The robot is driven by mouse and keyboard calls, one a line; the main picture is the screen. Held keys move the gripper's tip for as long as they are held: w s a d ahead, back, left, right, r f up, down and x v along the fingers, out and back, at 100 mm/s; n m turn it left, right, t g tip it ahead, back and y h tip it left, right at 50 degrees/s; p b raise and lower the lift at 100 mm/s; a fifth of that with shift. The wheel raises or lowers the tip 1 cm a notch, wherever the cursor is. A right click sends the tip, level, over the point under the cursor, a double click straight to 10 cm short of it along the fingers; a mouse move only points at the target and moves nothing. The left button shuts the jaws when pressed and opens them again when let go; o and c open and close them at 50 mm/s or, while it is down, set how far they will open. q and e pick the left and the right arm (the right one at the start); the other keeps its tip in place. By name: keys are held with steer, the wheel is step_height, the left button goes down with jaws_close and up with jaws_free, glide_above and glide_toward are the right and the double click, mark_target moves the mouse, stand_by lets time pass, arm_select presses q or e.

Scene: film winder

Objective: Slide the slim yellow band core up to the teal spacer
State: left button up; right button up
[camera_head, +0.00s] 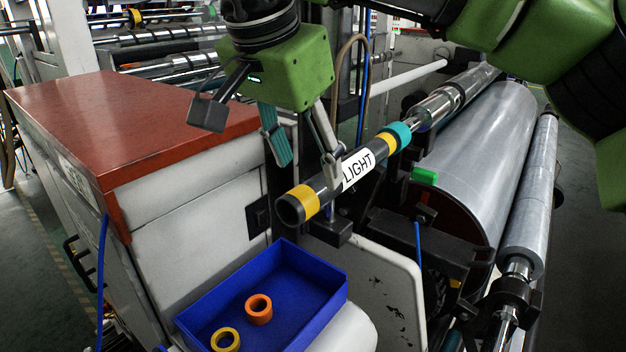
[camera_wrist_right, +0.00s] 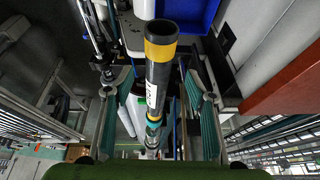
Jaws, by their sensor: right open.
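The slim yellow band core (camera_head: 322,184) is a dark tube with a yellow band at each end and a white LIGHT label. It sits on the shaft in the head view, its open end toward me. The teal spacer (camera_head: 399,134) is just beyond its far yellow band; I cannot tell whether they touch. My right gripper (camera_head: 306,168) is open above the core, near its front half. In the right wrist view the core (camera_wrist_right: 160,72) runs between the two spread fingers, with clear space on both sides. The teal spacer (camera_wrist_right: 152,126) shows beyond it. My left gripper is not in view.
A blue tray (camera_head: 327,285) below holds an orange ring (camera_head: 258,309) and a yellow ring (camera_head: 225,340). A red-topped cabinet (camera_head: 130,120) stands at left. A large silver roller (camera_head: 480,150) lies close at right. A green block (camera_head: 424,176) sits beside the shaft.

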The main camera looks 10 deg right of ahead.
mark_target(313, 182)
steer(key=p+x, duration=0.1)
steer(key=x, duration=0.3)
steer(key=shift+d, duration=0.15)
steer(key=shift+w+f, duration=0.1)
steer(key=shift+f, duration=0.6)
steer(key=shift+w+d+f, duration=0.1)
steer(key=shift+w+f, duration=0.05)
steer(key=shift+f, duration=0.1)
steer(key=c, duration=1.4)
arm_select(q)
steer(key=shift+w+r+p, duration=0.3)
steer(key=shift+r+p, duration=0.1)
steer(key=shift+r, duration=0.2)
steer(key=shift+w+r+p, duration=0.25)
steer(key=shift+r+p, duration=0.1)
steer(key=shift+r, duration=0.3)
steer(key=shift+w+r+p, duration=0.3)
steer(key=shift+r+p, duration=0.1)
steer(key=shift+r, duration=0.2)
arm_select(e)
steer(key=shift+w+d, duration=2.45)
steer(key=shift+d, duration=0.05)
steer(key=shift+c, duration=0.2)
